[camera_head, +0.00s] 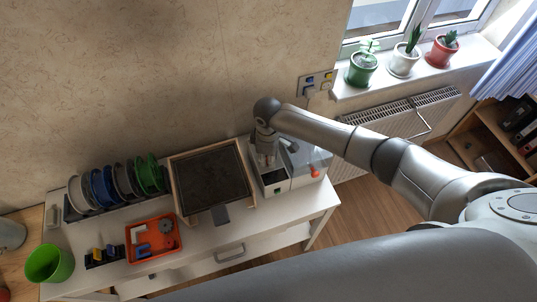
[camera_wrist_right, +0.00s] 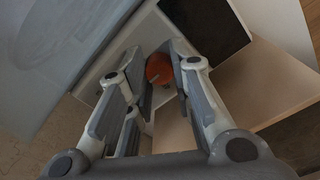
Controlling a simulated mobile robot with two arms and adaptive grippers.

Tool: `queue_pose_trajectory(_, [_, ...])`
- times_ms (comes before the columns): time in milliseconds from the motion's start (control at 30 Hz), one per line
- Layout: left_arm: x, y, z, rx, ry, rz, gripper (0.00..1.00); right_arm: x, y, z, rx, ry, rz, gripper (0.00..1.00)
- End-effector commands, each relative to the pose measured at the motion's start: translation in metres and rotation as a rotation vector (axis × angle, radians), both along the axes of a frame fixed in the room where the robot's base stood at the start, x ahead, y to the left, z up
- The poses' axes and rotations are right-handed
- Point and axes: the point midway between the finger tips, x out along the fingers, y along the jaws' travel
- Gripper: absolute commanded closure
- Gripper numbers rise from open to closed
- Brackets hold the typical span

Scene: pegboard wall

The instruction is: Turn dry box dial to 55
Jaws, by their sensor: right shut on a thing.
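My right gripper (camera_head: 266,163) points down onto the box's left part in the head view. In the right wrist view, an orange-red round dial (camera_wrist_right: 160,69) with a small grey mark shows between the fingers of my right gripper (camera_wrist_right: 157,85), which are shut on it. The fingers hide part of the dial, and its setting cannot be read. My left gripper is not in view.
A framed dark plate (camera_head: 211,178) stands just left of the box. Further left are an orange tray (camera_head: 153,253), several upright spools (camera_head: 125,182) and a green cup (camera_head: 49,263). Potted plants (camera_head: 404,60) stand on the windowsill above a radiator (camera_head: 400,127).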

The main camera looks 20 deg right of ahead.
Motion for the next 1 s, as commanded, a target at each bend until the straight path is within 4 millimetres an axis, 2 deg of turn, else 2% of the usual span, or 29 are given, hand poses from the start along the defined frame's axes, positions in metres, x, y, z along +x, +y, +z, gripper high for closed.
queue_pose_trajectory(467, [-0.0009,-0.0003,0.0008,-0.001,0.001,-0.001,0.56,0.0002,-0.0001,0.0000,0.000,0.000,-0.011,1.00])
queue_pose_trajectory(500, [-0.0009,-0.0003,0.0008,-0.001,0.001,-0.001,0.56,0.0003,-0.0002,0.0000,0.000,0.000,-0.011,0.74])
queue_pose_trajectory(633, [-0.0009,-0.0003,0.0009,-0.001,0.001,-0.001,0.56,0.0003,-0.0001,0.0000,0.000,0.000,-0.011,0.57])
queue_pose_trajectory(1000, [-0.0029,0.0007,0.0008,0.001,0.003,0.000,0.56,0.0006,0.0001,0.0027,0.001,-0.001,-0.010,0.56])
